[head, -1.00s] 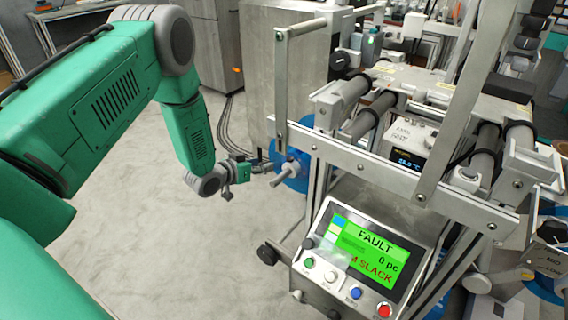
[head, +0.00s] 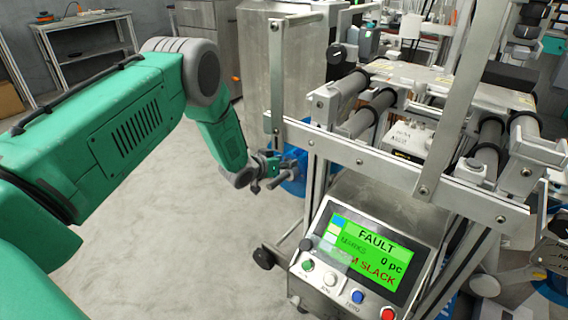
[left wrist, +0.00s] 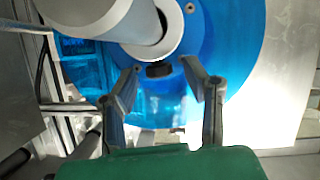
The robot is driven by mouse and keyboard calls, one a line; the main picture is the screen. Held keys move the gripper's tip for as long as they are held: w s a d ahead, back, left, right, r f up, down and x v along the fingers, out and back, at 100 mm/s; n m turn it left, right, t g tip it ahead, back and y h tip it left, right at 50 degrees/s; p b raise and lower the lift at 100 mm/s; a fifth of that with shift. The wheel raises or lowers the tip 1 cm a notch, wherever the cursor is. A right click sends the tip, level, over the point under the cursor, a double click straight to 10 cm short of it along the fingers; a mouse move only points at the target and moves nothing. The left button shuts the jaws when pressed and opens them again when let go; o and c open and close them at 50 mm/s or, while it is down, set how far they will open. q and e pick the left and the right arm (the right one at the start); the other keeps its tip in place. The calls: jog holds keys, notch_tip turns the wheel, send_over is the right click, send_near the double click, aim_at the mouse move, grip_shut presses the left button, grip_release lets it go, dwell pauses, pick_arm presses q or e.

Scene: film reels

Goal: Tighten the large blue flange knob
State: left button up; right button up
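The large blue flange (left wrist: 232,50) fills much of the left wrist view, with a thick pale grey spindle (left wrist: 110,22) coming out of its hub. A small dark knob (left wrist: 158,69) sits at the hub's lower edge. My left gripper (left wrist: 161,76) is open, with one fingertip on each side of the knob and gaps showing between. I cannot tell the depth between fingertips and knob. In the head view the blue flange (head: 296,178) is partly hidden behind the machine frame and my left gripper (head: 266,172). My right gripper is out of view.
A control panel (head: 363,252) reads FAULT, 0 pc and a partly covered SLACK line. Metal frame bars (head: 360,158) and rollers (head: 372,112) stand close right of my left gripper. A grey cabinet (head: 262,75) stands behind. The floor (head: 170,220) at left is open.

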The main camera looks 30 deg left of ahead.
pick_arm(q)
jog(key=shift+d+r, duration=0.1)
jog(key=shift+d, duration=0.2)
grip_shut()
jog(key=shift+a, duration=0.4)
jog(key=shift+a+f+m+g+h+b, duration=0.15)
jog(key=shift+m+g+h+b, duration=0.3)
jog(key=shift+m+h+b, duration=0.6)
jog(key=shift+a+f+m+g+h+b, duration=0.15)
jog(key=shift+m+g+h+b, duration=0.35)
jog(key=shift+m+h, duration=1)
jog(key=shift+a+f+m+g+h+b, duration=0.1)
jog(key=shift+a+m+g+h+b, duration=0.2)
jog(key=shift+m+h+b, duration=0.8)
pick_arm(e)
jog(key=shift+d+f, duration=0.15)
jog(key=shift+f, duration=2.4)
pick_arm(q)
jog(key=shift+d+h, duration=0.1)
jog(key=shift+h, duration=0.35)
jog(key=shift+o, duration=1.3)
grip_release()
jog(key=shift+w, duration=0.15)
